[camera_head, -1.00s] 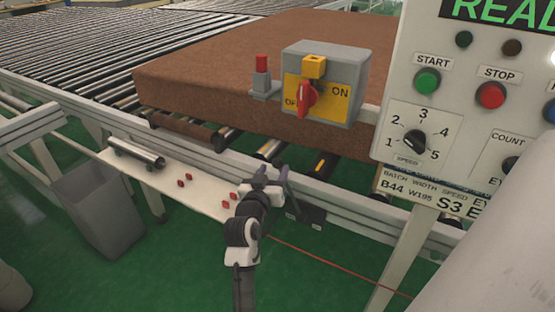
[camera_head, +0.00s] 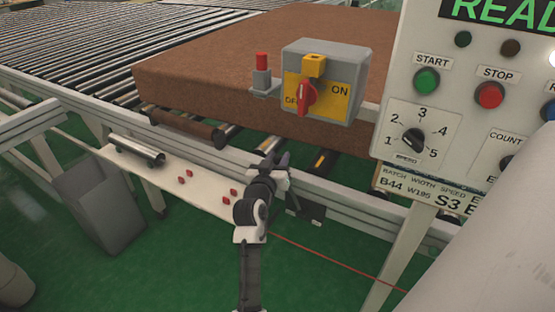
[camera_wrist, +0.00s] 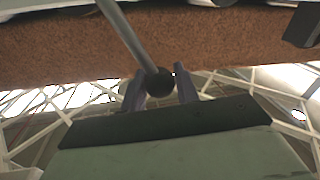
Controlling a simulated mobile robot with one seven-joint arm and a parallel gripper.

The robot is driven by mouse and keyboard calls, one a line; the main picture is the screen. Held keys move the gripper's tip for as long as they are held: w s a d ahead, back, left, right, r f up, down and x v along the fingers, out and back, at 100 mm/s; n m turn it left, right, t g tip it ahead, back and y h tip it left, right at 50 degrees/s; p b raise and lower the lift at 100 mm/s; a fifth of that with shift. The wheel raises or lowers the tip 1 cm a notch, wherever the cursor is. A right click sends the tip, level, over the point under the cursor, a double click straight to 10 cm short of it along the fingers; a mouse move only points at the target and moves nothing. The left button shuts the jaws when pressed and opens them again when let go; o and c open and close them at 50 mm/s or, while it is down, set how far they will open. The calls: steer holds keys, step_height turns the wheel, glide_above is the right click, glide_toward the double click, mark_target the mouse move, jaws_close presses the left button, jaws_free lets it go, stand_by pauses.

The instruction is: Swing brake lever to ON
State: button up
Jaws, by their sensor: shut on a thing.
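A grey rod (camera_wrist: 128,35) with a dark ball knob (camera_wrist: 158,82) at its end shows in the wrist view; it looks like the brake lever. My gripper (camera_wrist: 160,84) has one finger on each side of the knob and is shut on it. In the head view my gripper (camera_head: 276,163) is at the near conveyor rail, below the switch box. The lever cannot be made out there. The grey switch box (camera_head: 345,62) has a yellow plate marked ON at right and a partly hidden OFF at left. Its red handle (camera_head: 306,98) stands nearly upright, apart from my gripper.
A brown mattress (camera_head: 215,65) lies on the roller conveyor (camera_head: 60,45). A control panel (camera_head: 455,120) with buttons and a speed dial stands at right. A red-topped post (camera_head: 261,72) is beside the switch box. A grey bin (camera_head: 100,210) stands at lower left.

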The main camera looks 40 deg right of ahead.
jaws_close()
steer(key=shift+s, duration=0.1)
steer(key=shift+s+d+r+m+b, duration=0.2)
steer(key=shift+s+d+m+b, duration=0.1)
steer(key=shift+s+m, duration=0.15)
steer(key=s+d+m+h+b, duration=0.1)
steer(key=s+d+m+b, duration=0.2)
steer(key=s+m, duration=0.2)
steer(key=s+d+m+h+b, duration=0.1)
steer(key=s+d+m+b, duration=0.2)
steer(key=s, duration=0.7)
steer(key=shift+f+m+b, duration=0.3)
steer(key=shift+m+b, duration=0.25)
steer(key=shift+m, duration=0.5)
steer(key=o, duration=0.9)
jaws_free()
